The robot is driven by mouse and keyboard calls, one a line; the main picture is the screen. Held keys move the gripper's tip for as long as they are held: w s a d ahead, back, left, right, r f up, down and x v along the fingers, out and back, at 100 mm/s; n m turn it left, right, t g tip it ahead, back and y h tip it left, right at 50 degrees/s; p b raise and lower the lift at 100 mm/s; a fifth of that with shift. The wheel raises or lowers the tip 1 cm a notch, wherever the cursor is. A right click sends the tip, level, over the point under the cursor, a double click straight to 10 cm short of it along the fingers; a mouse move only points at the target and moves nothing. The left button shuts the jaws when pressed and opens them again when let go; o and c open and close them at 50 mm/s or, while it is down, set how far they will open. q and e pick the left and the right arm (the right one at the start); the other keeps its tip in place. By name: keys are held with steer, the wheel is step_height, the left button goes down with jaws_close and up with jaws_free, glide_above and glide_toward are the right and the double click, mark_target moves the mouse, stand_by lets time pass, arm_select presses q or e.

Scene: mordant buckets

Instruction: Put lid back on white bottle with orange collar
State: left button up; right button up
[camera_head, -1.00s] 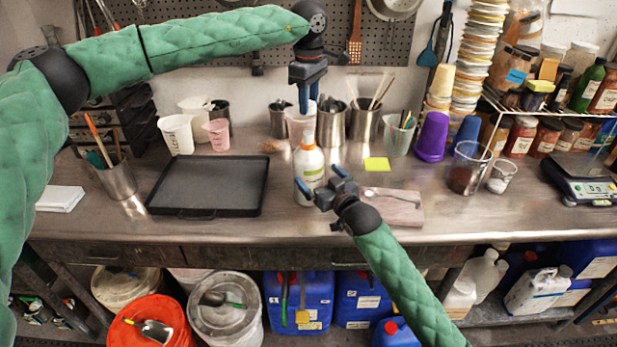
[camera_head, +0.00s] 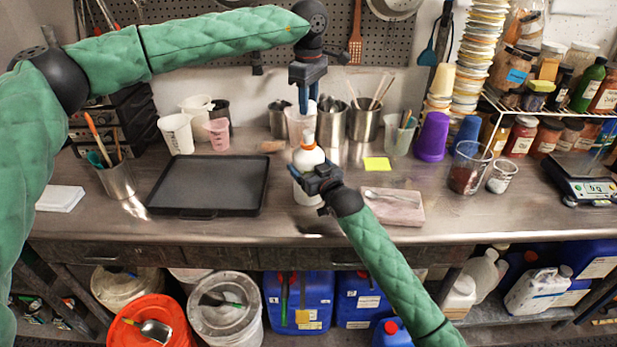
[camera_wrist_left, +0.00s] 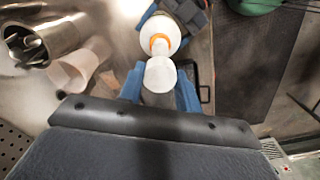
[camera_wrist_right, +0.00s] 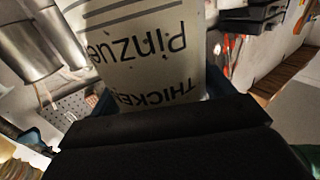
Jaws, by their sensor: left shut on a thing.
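The white bottle (camera_head: 308,158) with the orange collar (camera_head: 308,147) stands on the bench at centre. My right gripper (camera_head: 306,171) is level with its body, one finger on each side. In the right wrist view the printed bottle (camera_wrist_right: 150,50) fills the space between the fingers; whether they press on it is unclear. My left gripper (camera_head: 303,98) points down above the bottle. In the left wrist view it is shut on a whitish round lid (camera_wrist_left: 160,75), with the bottle and its orange collar (camera_wrist_left: 160,42) beyond, apparently apart from the lid.
A black tray (camera_head: 210,186) lies left of the bottle. A small slab (camera_head: 395,206) with a spoon and a yellow note (camera_head: 377,164) lie to the right. Metal containers (camera_head: 364,122) with tools stand behind. The front edge of the bench is mostly clear.

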mark_target(309, 132)
steer(key=c, duration=0.8)
arm_select(q)
steer(key=shift+f, duration=2.5)
steer(key=shift+f, duration=0.85)
steer(key=shift+f, duration=0.55)
